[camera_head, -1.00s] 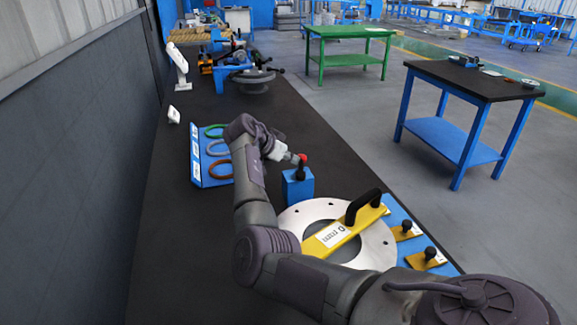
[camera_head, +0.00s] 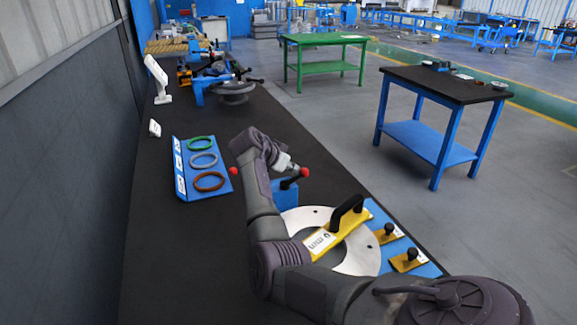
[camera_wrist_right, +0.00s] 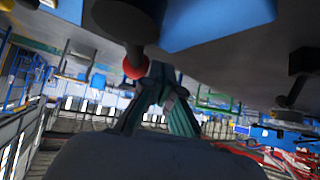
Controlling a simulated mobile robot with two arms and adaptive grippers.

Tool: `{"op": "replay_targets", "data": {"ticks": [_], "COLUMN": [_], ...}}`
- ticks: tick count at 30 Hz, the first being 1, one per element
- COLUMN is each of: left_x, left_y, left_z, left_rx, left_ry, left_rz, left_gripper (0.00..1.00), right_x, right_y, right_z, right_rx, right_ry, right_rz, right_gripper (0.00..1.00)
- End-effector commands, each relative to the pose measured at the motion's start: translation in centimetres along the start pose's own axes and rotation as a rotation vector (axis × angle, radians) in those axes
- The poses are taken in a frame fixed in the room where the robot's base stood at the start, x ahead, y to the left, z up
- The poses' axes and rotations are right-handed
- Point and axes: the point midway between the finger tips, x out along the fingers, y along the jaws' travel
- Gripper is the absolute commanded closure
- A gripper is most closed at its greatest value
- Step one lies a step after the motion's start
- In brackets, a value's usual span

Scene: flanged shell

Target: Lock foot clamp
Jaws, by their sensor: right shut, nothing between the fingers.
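The foot clamp appears as a blue block (camera_head: 285,196) on the dark bench, with a black lever (camera_head: 292,183) tipped by a red knob (camera_head: 304,172). The lever leans to the right. My right gripper (camera_head: 293,166) is shut and empty, pointing at the red knob; whether they touch is unclear. In the right wrist view the red knob (camera_wrist_right: 135,67) is close beside the shut fingers (camera_wrist_right: 165,92), under the blue block (camera_wrist_right: 215,22). A second red ball (camera_head: 233,171) shows left of my forearm; its base is hidden. My left gripper is not in view.
A grey flanged ring (camera_head: 360,255) with a yellow handled gauge (camera_head: 338,232) lies near my arm. Two smaller yellow pieces (camera_head: 388,234) sit on a blue plate beside it. A blue rack (camera_head: 180,178) with coloured rings stands left.

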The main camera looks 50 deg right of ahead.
Motion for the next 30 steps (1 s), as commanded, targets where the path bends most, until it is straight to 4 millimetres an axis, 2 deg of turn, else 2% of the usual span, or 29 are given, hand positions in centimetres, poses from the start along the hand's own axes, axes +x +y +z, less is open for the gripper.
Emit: {"op": "replay_targets", "data": {"ticks": [23, 26, 30], "left_x": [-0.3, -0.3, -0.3], "left_y": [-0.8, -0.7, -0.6], "left_z": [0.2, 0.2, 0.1], "left_rx": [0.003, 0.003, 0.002], "left_ry": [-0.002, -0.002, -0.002], "left_rz": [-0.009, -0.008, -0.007], "left_gripper": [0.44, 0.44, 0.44], "right_x": [0.1, -0.6, -2.9], "right_y": [0.4, 0.3, 0.3], "right_z": [-0.1, -0.1, -0.1], "right_rx": [0.0, 0.0, 0.001], "right_ry": [0.0, 0.001, 0.0], "right_rz": [0.0, -0.002, -0.004], "right_gripper": [1.0, 1.0, 1.0]}}
